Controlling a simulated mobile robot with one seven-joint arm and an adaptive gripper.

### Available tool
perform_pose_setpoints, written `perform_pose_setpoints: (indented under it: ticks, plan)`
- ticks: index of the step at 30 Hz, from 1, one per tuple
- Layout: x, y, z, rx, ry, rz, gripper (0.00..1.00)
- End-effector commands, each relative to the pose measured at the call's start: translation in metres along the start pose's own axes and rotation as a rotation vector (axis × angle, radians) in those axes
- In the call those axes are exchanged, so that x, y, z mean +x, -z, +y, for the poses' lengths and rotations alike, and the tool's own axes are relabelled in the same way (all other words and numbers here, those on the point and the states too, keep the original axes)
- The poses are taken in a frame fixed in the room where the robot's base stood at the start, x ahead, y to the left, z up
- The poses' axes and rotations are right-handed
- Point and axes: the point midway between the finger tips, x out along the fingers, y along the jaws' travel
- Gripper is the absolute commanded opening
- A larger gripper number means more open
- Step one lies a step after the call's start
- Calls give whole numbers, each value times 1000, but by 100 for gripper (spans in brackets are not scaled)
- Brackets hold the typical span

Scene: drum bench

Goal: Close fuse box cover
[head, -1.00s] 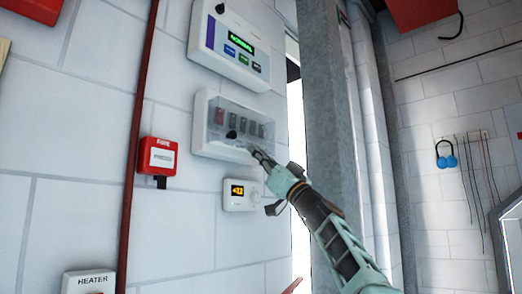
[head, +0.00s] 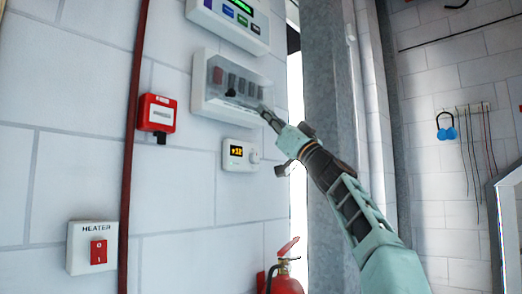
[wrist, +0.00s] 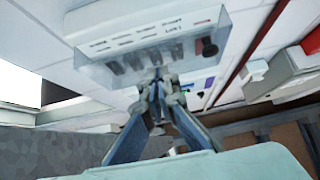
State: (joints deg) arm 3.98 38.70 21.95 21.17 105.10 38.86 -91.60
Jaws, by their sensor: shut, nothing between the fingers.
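The fuse box (head: 198,88) is a white wall box with a row of dark switches and one reddish switch. Its clear cover (head: 240,72) lies over the switches; I cannot tell whether a small gap is left at its edge. A dark round knob shows at the cover's lower part. My gripper (head: 264,110) is shut and empty, with its tip at the box's lower right. In the wrist view the fuse box (wrist: 125,42) appears upside down, and my gripper's fingertips (wrist: 157,78) overlap the cover's near edge. Whether they touch it is unclear.
A panel with a green display (head: 230,22) hangs above the box and a small thermostat (head: 240,155) below. A red fire call point (head: 157,113), a red pipe (head: 133,130) and a heater switch (head: 92,247) are left. A grey column (head: 328,120) stands right; an extinguisher (head: 287,283) below.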

Motion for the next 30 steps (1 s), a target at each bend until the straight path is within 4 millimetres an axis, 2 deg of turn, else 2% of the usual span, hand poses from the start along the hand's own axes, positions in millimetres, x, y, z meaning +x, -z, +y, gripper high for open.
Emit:
perform_pose_setpoints:
  ticks: [1,3,12,17,22,30]
  plan:
    - [-8,-19,1,6,-1,-4,0]
    - [-5,-14,2,4,-1,-5,0]
    - [-12,-31,0,4,0,-3,0]
    - [-26,-61,1,4,-1,-3,0]
    - [-30,-72,0,2,1,-2,0]
    - [-32,-78,0,0,1,0,0]
